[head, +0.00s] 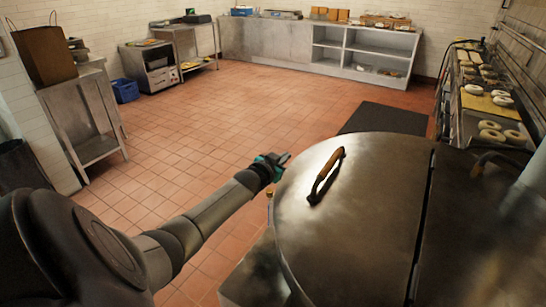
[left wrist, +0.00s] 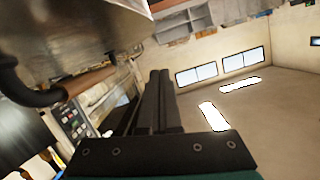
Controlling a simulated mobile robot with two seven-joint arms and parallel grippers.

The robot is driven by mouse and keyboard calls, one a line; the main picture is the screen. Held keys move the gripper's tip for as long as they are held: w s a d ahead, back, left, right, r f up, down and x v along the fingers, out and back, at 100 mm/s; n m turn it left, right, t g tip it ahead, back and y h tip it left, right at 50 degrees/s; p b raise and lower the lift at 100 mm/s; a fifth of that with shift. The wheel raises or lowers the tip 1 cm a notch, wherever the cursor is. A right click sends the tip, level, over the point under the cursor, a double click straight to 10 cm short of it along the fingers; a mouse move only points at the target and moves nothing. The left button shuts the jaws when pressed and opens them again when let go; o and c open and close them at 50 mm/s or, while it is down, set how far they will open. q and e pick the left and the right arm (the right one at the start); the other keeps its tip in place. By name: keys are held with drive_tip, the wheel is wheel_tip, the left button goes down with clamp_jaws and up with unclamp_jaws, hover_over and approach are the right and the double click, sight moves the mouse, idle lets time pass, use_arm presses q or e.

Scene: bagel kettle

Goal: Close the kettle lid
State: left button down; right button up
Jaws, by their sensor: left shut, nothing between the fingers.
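The kettle lid (head: 375,215) is a large, round-edged, dull metal plate in the lower right of the head view. It looks to lie flat or nearly flat over the kettle; whether it is fully seated I cannot tell. Its wooden handle (head: 328,175) on dark brackets is near the far left edge. My left gripper (head: 286,158) is just beyond the lid's left edge, left of the handle and apart from it. Its fingers are together and empty in the left wrist view (left wrist: 162,85), where the lid (left wrist: 70,35) and handle (left wrist: 80,87) are at upper left. My right gripper is out of view.
A dark seam crosses the kettle top right of the lid. A counter with bagels (head: 490,100) runs along the right wall. A dark mat (head: 385,118) lies behind the kettle. The tiled floor (head: 215,110) to the left is open, with a side table (head: 95,150) at far left.

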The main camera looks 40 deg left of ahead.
use_arm(q)
drive_tip(key=s+d+r+p, duration=0.2)
drive_tip(key=s+r+p, duration=0.3)
drive_tip(key=s, duration=0.4)
drive_tip(key=shift+s+d+r, duration=0.15)
drive_tip(key=shift+s+r, duration=0.1)
drive_tip(key=shift+r, duration=0.1)
drive_tip(key=shift+f, duration=0.1)
